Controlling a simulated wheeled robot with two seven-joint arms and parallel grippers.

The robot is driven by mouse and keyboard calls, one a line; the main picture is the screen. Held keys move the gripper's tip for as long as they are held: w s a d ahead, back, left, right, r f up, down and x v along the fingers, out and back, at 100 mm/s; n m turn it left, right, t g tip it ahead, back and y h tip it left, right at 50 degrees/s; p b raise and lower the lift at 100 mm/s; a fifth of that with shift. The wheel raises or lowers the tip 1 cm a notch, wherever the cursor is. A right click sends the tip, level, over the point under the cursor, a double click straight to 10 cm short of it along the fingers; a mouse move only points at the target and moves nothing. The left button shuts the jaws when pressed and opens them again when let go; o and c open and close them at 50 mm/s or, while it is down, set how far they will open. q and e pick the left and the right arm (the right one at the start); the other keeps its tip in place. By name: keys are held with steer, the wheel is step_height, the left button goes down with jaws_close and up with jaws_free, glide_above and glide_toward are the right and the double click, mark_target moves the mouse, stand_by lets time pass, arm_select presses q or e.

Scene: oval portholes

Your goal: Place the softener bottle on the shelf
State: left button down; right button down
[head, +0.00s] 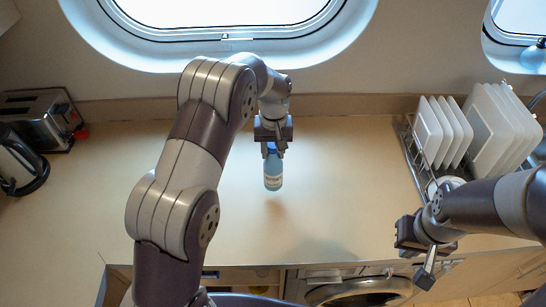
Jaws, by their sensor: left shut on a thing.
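The softener bottle (273,175) is light blue with a pale label and hangs upright in the head view, near the middle of the counter. My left gripper (273,150) is shut on the top of the bottle, around its cap. A soft shadow shows on the counter just below the bottle, which appears to be held above the surface. My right gripper (424,262) is at the lower right, over the counter's front edge, away from the bottle; its jaw opening is not clear. An open compartment (240,274) shows under the counter front, left of the washing machine; its inside is mostly hidden.
The wooden counter (330,190) is clear around the bottle. A toaster (42,115) and a kettle (18,165) stand at the left. A dish rack with white plates (440,135) stands at the right. A washing machine (360,290) is below the counter front.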

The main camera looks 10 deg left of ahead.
mark_target(273, 160)
arm_select(q)
step_height(273, 160, down, 4)
steer(key=shift+r+p, duration=0.2)
steer(key=shift+p, duration=0.65)
steer(key=shift+f, duration=0.3)
steer(key=c, duration=0.7)
jaws_free()
